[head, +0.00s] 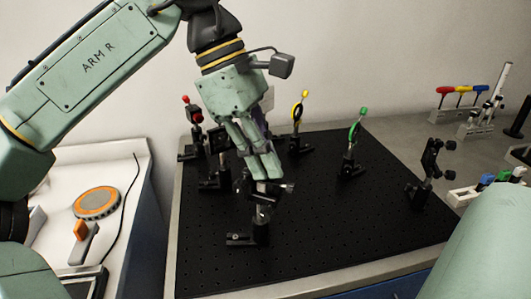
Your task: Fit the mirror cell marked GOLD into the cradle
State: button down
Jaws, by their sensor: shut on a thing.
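My gripper (264,170) points down over the front middle of the black breadboard, its fingers shut on a small dark part that they mostly hide. No GOLD marking is legible, so I cannot tell whether this is the mirror cell. Directly below the fingertips stands a post mount (262,212) with a black foot (243,239). It may be the cradle. The held part overlaps the top of this mount in the picture; I cannot tell whether it is seated or held just above.
A white side bench at left holds an orange-grey disc (97,202). The front right board is clear.

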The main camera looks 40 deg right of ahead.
jog(key=shift+f, duration=0.15)
jog(key=shift+r+p, duration=0.95)
jog(key=shift+p, duration=0.15)
jog(key=shift+r, duration=0.75)
jog(key=shift+f, duration=0.25)
jog(key=shift+f+b, duration=0.35)
jog(key=shift+f, duration=0.75)
jog(key=shift+f, duration=0.2)
jog(key=shift+r, duration=1.55)
jog(key=shift+f, duration=0.25)
dwell(0.3)
